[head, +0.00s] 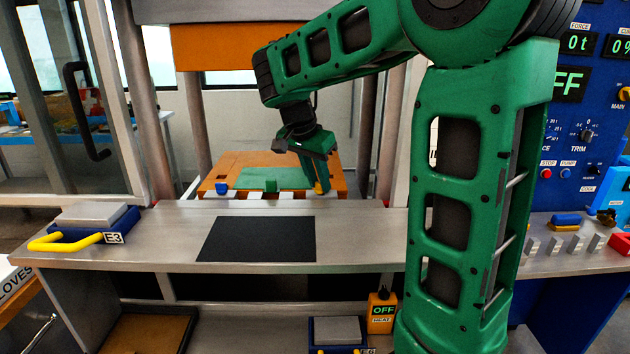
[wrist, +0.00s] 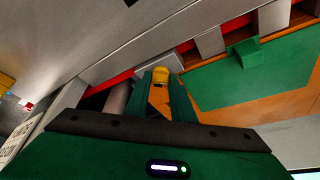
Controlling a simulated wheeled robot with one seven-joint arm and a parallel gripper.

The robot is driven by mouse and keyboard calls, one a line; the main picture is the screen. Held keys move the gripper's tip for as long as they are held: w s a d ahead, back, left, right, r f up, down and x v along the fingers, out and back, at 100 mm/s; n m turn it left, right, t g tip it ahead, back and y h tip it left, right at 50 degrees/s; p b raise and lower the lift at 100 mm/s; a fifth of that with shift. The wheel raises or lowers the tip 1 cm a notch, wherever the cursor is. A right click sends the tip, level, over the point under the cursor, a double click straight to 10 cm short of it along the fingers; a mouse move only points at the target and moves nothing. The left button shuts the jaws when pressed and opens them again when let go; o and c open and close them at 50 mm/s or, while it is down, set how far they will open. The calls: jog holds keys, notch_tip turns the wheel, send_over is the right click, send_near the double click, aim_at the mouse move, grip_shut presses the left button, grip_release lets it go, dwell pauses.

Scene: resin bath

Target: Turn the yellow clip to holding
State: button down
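The yellow clip (wrist: 160,75) is between my fingertips in the wrist view. It sits at the front edge of the orange platen (head: 232,163). In the head view only a small part of the clip (head: 318,188) shows below my fingers. My gripper (head: 314,181) reaches down at the platen's right front corner. In the wrist view its two green fingers (wrist: 160,84) are close together, one on each side of the clip, which fills the gap at the tips. The clip's lower part and its exact angle are hidden.
A green plate (head: 270,178) lies on the platen, with a blue clip (head: 222,188) at its left. A steel bench (head: 360,230) with a black mat (head: 258,239) lies in front. Steel columns (head: 195,125) flank the platen. A control panel (head: 590,110) stands at right.

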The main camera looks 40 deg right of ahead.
jog(key=shift+n, duration=0.3)
jog(key=n+t, duration=0.1)
jog(key=n, duration=0.2)
jog(key=shift+n+t+y, duration=0.3)
jog(key=shift+s+d+r+n+t+y, duration=0.1)
jog(key=shift+n+t+y, duration=0.4)
jog(key=shift+n, duration=1.3)
jog(key=c, duration=1.5)
grip_release()
jog(key=v, duration=1)
jog(key=shift+s+r, duration=0.1)
jog(key=shift+r, duration=0.2)
